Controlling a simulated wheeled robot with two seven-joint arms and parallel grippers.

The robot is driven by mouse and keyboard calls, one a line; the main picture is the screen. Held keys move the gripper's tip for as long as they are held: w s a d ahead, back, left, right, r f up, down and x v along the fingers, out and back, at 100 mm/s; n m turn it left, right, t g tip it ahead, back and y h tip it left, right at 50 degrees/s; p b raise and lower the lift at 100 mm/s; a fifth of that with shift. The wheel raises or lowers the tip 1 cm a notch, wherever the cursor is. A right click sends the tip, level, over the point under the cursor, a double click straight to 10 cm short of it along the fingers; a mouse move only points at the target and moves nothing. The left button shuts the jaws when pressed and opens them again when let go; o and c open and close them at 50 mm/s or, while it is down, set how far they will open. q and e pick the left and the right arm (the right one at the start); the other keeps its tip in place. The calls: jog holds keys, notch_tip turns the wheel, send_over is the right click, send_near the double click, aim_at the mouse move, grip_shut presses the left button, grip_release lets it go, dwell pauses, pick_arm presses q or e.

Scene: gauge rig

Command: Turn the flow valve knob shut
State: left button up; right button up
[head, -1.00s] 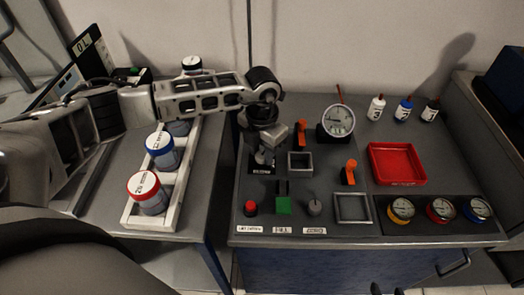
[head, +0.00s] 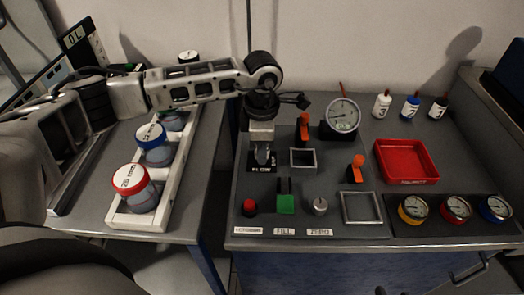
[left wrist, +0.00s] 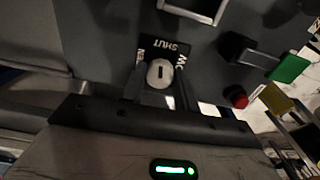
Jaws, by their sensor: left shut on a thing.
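My left gripper (head: 263,157) points down over the black flow plate (head: 256,167), left of the panel's middle. It is shut on the flow valve knob (left wrist: 160,74), which is pale and round with a dark line on top. In the left wrist view the fingers (left wrist: 155,90) stand at the knob's sides, and the line runs roughly up and down the picture. The word SHUT shows upside down on the plate (left wrist: 178,47) beyond the knob; other lettering is partly hidden. In the head view the gripper hides most of the knob. My right gripper is not in view.
A square grey frame (head: 303,161), an orange-handled lever (head: 303,128) and a dial gauge (head: 342,117) stand right of the gripper. A green switch (head: 286,204), red button (head: 250,207) and grey knob (head: 320,206) are nearer. Jars stand in a white rack (head: 178,190) at left.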

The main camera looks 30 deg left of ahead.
pick_arm(q)
jog(key=shift+m+b, duration=0.45)
jog(key=shift+m, duration=0.55)
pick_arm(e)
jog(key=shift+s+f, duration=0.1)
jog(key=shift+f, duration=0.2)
pick_arm(q)
jog(key=shift+r, duration=0.1)
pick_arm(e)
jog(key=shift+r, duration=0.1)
pick_arm(q)
jog(key=o, duration=1)
jog(key=shift+c, duration=0.2)
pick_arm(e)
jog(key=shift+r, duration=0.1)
pick_arm(q)
notch_tip(320, 180, up, 16)
